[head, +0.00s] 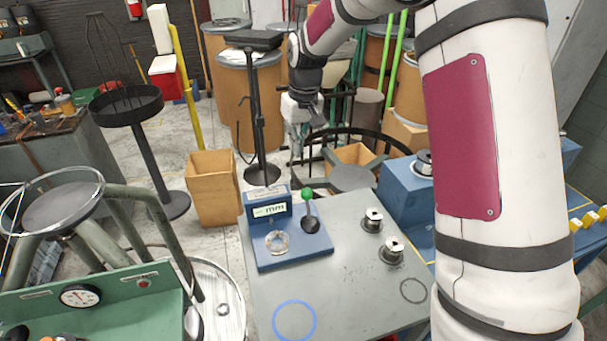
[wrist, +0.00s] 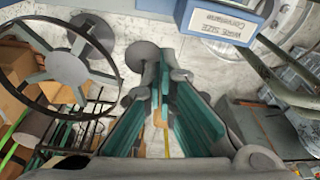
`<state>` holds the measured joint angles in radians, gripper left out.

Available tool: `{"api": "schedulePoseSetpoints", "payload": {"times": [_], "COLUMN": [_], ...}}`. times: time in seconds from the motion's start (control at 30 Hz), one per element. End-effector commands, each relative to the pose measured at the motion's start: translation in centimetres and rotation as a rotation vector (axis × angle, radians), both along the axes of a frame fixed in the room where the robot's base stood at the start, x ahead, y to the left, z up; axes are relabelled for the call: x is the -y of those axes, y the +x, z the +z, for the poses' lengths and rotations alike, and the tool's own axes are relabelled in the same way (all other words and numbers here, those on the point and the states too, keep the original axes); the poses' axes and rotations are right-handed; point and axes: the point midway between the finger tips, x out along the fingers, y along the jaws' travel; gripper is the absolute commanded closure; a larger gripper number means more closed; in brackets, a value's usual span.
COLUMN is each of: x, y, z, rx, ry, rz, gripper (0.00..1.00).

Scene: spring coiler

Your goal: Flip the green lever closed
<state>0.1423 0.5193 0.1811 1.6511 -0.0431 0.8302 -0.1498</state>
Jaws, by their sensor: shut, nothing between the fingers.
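The green lever (head: 307,195) has a round green knob on a short stem that stands roughly upright from a dark pivot. It is mounted on a blue base plate (head: 292,257) on the grey table, right of a small display box (head: 268,206). My gripper (head: 297,150) points down behind and above the lever in the head view, clearly apart from it. In the wrist view its teal-padded fingers (wrist: 155,62) come together at the tips, with nothing held. The box's labelled top (wrist: 228,20) shows at the upper edge there; the lever itself is not visible in that view.
Two metal spools (head: 391,250) stand on the grey table (head: 360,295), right of the lever. A flat ring (head: 277,243) lies on the base plate. A spoked black wheel frame (wrist: 62,65) is left of my fingers. A green machine (head: 95,300) stands at left.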

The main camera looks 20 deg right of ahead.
Motion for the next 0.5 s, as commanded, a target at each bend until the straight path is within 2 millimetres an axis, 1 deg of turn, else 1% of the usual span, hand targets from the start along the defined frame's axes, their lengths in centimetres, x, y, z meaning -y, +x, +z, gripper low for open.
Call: {"api": "schedulePoseSetpoints", "payload": {"times": [0.1,0.5], "x": [0.0,0.01], "y": [0.47,0.54], "z": [-0.65,-0.87], "rx": [-0.004,-0.005], "ry": [0.004,0.004], "rz": [0.002,0.002], "gripper": [1.0,1.0]}}
